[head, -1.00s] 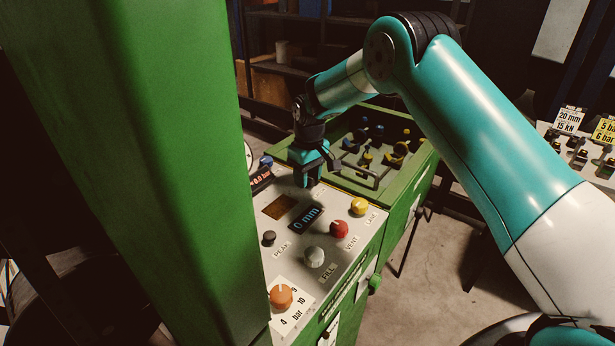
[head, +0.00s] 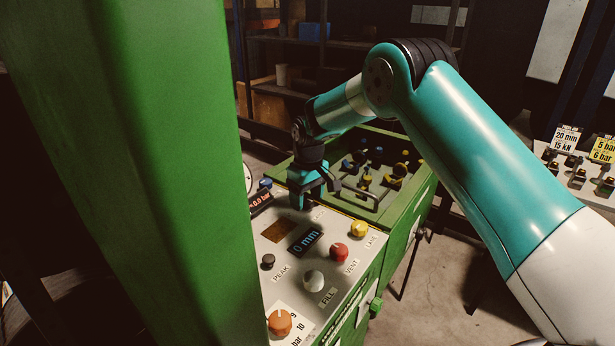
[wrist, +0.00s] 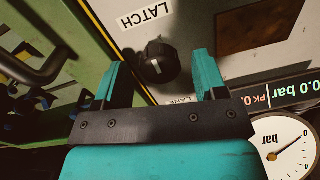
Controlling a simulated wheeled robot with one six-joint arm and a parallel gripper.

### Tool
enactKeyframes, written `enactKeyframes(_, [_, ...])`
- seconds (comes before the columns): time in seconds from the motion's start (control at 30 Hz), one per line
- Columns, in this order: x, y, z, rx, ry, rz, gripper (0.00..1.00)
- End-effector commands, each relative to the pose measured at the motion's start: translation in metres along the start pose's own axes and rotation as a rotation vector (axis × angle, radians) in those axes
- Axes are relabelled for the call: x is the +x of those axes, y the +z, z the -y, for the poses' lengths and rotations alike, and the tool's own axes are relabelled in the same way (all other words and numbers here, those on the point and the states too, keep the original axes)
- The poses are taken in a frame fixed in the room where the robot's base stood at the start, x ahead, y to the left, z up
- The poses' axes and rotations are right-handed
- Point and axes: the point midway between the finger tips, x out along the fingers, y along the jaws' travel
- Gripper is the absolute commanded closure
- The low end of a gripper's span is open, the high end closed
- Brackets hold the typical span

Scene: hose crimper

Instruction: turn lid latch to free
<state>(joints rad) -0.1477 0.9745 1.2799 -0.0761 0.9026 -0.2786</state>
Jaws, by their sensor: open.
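The latch knob (wrist: 158,62) is a round black knob with a white pointer mark. It sits on the pale panel below the LATCH label (wrist: 144,14) in the wrist view. My gripper (wrist: 155,72) is open, with one teal finger on each side of the knob. Gaps show on both sides, and I cannot tell how far down the fingertips reach. In the head view, my gripper (head: 312,200) is over the panel's far end and hides the knob. The pointer slants in the wrist view; no position marks can be read.
A pressure gauge (wrist: 288,148) and bar readout (wrist: 262,94) are near the fingers. Coloured knobs, including red VENT (head: 339,252), fill the nearer panel. A green column (head: 130,180) blocks the left.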

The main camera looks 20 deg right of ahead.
Motion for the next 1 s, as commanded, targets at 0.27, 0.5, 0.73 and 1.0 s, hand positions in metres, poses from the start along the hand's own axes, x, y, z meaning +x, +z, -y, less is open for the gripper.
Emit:
enactKeyframes(0.27, [-0.055, -0.001, 0.0, -0.001, 0.002, -0.007, 0.35])
enactKeyframes(0.5, [-0.117, -0.001, 0.0, -0.001, 0.002, -0.006, 0.35])
enactKeyframes(0.73, [-0.158, -0.001, 0.0, 0.0, 0.001, -0.004, 0.35])
enactKeyframes(1.0, [-0.17, 0.0, 0.0, 0.0, 0.0, -0.001, 0.35])
